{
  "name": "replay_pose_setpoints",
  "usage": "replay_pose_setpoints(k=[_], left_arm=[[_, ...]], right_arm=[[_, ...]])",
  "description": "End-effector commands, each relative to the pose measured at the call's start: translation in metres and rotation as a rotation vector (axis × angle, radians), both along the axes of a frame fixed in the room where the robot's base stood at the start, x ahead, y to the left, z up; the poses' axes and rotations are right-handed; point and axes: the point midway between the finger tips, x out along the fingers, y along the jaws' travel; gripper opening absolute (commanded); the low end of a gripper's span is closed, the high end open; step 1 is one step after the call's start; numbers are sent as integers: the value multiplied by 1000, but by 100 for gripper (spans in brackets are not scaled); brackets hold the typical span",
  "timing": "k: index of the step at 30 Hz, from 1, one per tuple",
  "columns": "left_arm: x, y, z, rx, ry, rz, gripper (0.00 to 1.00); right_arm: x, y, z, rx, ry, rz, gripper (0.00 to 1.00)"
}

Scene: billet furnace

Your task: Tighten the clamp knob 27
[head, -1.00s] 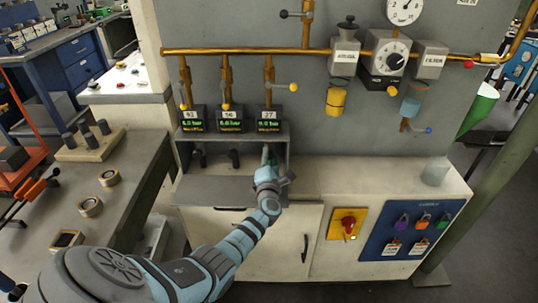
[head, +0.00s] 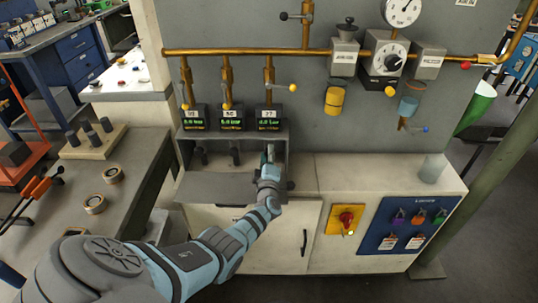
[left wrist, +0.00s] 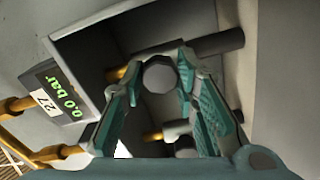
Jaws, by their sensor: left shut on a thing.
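The clamp knob 27 (left wrist: 160,75) is a dark, many-sided round knob, seen end-on in the left wrist view. My left gripper (left wrist: 161,68) has its two teal-padded fingers on either side of it, shut on it near the tips. In the head view my left gripper (head: 269,155) reaches into the right end of the open grey box under the gauges and hides the knob. The display labelled 27 (head: 269,118) stands above it; in the left wrist view the display (left wrist: 57,92) reads 0.0 bar. My right gripper is out of view.
Two other dark knobs (head: 235,157) stand in the box to the left. The box walls and a grey front flap (head: 215,187) lie close around the hand. Brass pipes with yellow-tipped levers (head: 292,87) run above. The white cabinet top (head: 365,172) to the right is mostly clear.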

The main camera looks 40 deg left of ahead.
Motion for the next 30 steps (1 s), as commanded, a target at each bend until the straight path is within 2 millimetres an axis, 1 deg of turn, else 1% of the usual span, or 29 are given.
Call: replay_pose_setpoints(k=[17,18,20,21,22,28,30], left_arm=[[0,-1,-1,31,27,-1,0],[0,-1,-1,31,27,-1,30],[0,-1,-1,30,26,-1,40],[0,0,-1,31,26,0,46],[0,0,-1,31,26,0,48],[0,0,-1,31,25,0,48],[-1,0,-1,31,25,1,48]], right_arm=[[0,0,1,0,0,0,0],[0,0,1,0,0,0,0],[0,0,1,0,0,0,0],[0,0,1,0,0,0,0],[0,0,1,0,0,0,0],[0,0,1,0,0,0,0],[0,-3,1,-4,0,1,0]])
